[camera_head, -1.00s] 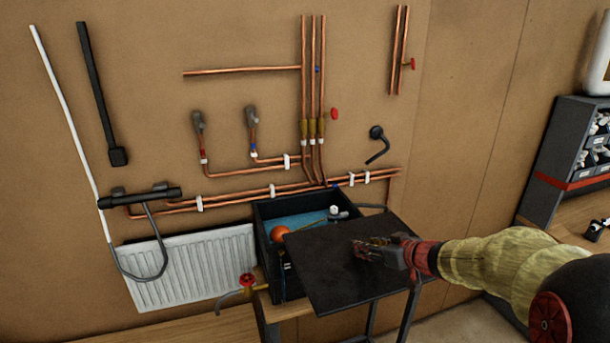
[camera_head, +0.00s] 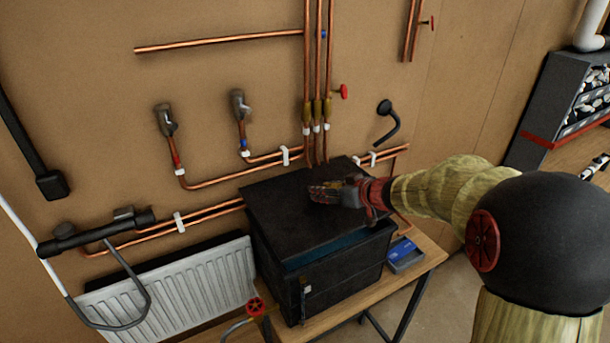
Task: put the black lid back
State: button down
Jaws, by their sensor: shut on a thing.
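The black lid (camera_head: 278,211) is a flat dark panel lying over the top of the black tank (camera_head: 345,281). It covers most of the opening. A strip of the blue-lined inside shows along the front and right edge, so the lid looks a little askew or raised there; I cannot tell whether it touches the rim. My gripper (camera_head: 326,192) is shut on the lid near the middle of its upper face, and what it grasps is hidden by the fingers. The orange float inside the tank is hidden.
The tank stands on a wooden bench (camera_head: 425,268) against the wall. A small blue and grey box (camera_head: 404,253) sits right of it. A red valve (camera_head: 255,306) is at front left, beside a white radiator (camera_head: 180,288). Copper pipes (camera_head: 213,210) run along the wall behind.

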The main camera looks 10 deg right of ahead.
jog(key=shift+w, duration=0.35)
jog(key=shift+w+f, duration=0.1)
jog(key=shift+w, duration=0.05)
jog(key=shift+s+d+f, duration=0.15)
jog(key=shift+s+f, duration=0.1)
jog(key=shift+f, duration=0.05)
jog(key=shift+f+b, duration=0.3)
notch_tip(320, 180, down, 2)
jog(key=shift+w+b, duration=0.15)
jog(key=shift+b, duration=0.6)
jog(key=f+b, duration=0.2)
jog(key=shift+b, duration=0.35)
jog(key=shift+f+b, duration=0.6)
jog(key=shift+b, duration=0.25)
jog(key=shift+f, duration=0.5)
